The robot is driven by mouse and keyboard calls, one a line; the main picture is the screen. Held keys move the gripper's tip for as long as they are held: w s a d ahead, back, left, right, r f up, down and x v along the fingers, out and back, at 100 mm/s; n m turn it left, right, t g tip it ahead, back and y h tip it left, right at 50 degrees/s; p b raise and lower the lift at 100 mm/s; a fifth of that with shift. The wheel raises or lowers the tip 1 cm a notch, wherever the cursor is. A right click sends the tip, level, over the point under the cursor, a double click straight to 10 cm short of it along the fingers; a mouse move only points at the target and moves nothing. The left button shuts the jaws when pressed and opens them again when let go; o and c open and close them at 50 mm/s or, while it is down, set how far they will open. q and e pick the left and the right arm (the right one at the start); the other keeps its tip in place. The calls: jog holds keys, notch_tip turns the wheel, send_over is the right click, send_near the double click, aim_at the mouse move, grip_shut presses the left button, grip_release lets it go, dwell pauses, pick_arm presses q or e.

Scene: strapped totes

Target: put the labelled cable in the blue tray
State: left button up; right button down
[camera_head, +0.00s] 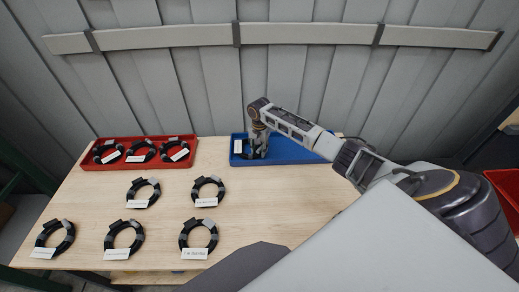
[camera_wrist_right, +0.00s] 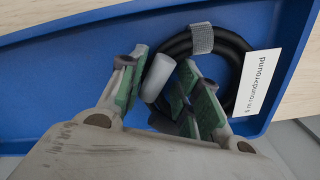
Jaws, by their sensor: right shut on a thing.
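The blue tray (camera_head: 295,154) stands at the table's back right. A coiled black cable (camera_head: 247,154) with a white label (camera_wrist_right: 260,81) is inside its left end. The label carries small printed text, hard to read for certain. In the wrist view the cable (camera_wrist_right: 238,72) has a grey strap and grey plug ends. My right gripper (camera_head: 258,146) reaches down into the tray and is shut on the cable; its green-padded fingers (camera_wrist_right: 168,88) are around the grey part of the coil. My left gripper is not in view.
A red tray (camera_head: 87,165) at the back left holds three labelled cable coils. Several more labelled coils, such as one at the front middle (camera_head: 199,237), lie on the wooden table (camera_head: 168,218). Another red container (camera_head: 507,190) is at the right edge. A grey wall stands behind.

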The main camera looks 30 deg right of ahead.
jog(key=c, duration=1)
grip_release()
jog(key=shift+f, duration=0.1)
notch_tip(320, 180, up, 12)
dwell(0.4)
